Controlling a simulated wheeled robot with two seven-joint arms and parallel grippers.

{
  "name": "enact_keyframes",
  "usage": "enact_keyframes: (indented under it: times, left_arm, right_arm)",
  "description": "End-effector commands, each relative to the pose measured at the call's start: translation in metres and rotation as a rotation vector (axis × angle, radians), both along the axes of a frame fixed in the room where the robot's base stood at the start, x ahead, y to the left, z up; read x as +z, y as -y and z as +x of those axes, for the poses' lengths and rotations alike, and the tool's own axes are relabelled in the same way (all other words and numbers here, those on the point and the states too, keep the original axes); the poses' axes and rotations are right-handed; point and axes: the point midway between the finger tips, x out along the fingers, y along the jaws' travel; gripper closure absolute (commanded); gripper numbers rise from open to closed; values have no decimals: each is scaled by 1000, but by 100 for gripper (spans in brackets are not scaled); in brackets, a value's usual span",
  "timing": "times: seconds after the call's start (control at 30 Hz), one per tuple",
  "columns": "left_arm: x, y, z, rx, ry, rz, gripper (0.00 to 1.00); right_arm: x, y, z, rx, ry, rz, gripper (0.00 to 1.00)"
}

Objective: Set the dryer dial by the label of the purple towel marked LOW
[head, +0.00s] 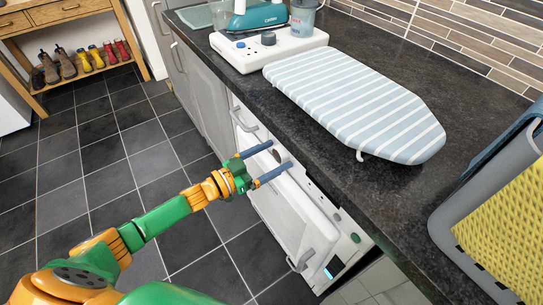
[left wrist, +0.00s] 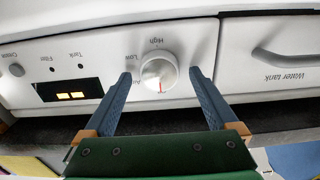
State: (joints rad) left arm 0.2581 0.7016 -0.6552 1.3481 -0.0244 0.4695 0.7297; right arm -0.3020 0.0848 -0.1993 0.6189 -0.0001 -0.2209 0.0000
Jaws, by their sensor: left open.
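The dryer dial (left wrist: 158,72) is a white round knob on a white panel in the left wrist view. Its red mark points to the bottom of the picture. The label High stands above it and Low at its upper left; another label at the left is partly hidden by a finger. My left gripper (left wrist: 160,77) is open, with one blue finger on each side of the dial; I cannot tell if they touch it. In the head view the left gripper (head: 281,154) reaches the front of the machines under the counter. No purple towel shows. My right gripper is out of view.
The panel has a lit display (left wrist: 70,90) and a water tank drawer (left wrist: 275,70). A dark worktop (head: 345,165) overhangs the machines and carries a striped ironing board (head: 355,105). A grey basket (head: 440,222) with a yellow cloth (head: 505,225) stands at right. The left floor is clear.

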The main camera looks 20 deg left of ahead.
Motion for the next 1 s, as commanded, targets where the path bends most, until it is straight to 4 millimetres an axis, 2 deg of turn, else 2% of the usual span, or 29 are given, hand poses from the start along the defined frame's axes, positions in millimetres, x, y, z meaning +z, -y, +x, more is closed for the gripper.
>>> enact_keyframes:
  times: [0.13,0.17,0.4,0.47,0.77,1.0]
  left_arm:
    - [0,0,0,0,-1,1,7]
    - [0,0,0,0,-1,1,13]
    - [0,0,-1,0,-1,1,78]
    - [-1,0,0,0,-1,1,92]
    - [-1,0,-1,0,26,37,92]
    - [-2,0,-1,1,121,160,92]
  right_arm:
    - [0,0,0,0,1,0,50]
    - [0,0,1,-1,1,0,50]
    - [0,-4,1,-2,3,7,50]
    - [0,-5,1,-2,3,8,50]
    - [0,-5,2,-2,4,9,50]
    - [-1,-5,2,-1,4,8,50]
